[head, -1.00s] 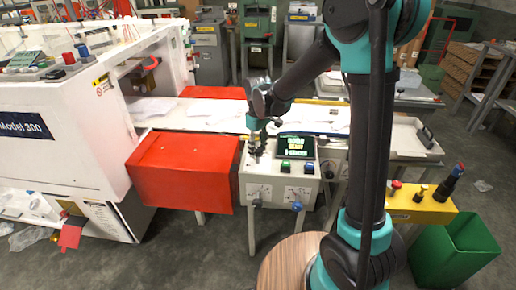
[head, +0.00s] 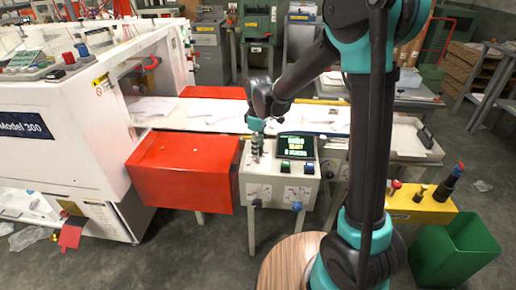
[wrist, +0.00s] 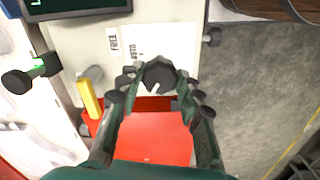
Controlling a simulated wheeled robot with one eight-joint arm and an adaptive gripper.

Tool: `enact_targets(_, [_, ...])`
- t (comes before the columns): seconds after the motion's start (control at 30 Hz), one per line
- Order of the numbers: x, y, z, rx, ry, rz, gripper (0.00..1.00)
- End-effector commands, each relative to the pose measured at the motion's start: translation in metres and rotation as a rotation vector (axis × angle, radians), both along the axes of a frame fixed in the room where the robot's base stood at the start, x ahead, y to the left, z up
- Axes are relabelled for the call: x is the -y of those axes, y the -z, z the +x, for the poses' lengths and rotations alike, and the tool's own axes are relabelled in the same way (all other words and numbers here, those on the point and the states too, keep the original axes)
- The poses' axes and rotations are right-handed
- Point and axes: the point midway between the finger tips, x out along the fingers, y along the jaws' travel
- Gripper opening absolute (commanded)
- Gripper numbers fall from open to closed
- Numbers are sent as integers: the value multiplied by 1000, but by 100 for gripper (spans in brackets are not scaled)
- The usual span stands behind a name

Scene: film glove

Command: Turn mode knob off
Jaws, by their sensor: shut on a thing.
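The mode knob (wrist: 159,76) is a dark round knob with a small pale mark, on the light control panel (head: 265,187). In the wrist view it sits between the fingertips of my gripper (wrist: 157,84), which is shut on it. Labels that read like "FREE" and "AUTO" show on the panel just beyond the knob. In the head view my gripper (head: 256,149) points down at the left part of the panel top; the knob itself is hidden there by the fingers. I cannot tell which label the knob points to.
A display (head: 295,146) with green and yellow text, a green button (head: 285,165) and a blue button (head: 308,168) are right of my gripper. A red box (head: 182,171) adjoins the panel on the left. A yellow lever (wrist: 88,99) stands near my fingers in the wrist view.

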Motion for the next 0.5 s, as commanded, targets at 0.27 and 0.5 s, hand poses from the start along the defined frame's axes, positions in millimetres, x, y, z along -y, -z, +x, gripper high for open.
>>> enact_targets(0.27, [0,0,0,0,-263,0,7])
enact_targets(0.5, [0,0,1,0,-471,0,7])
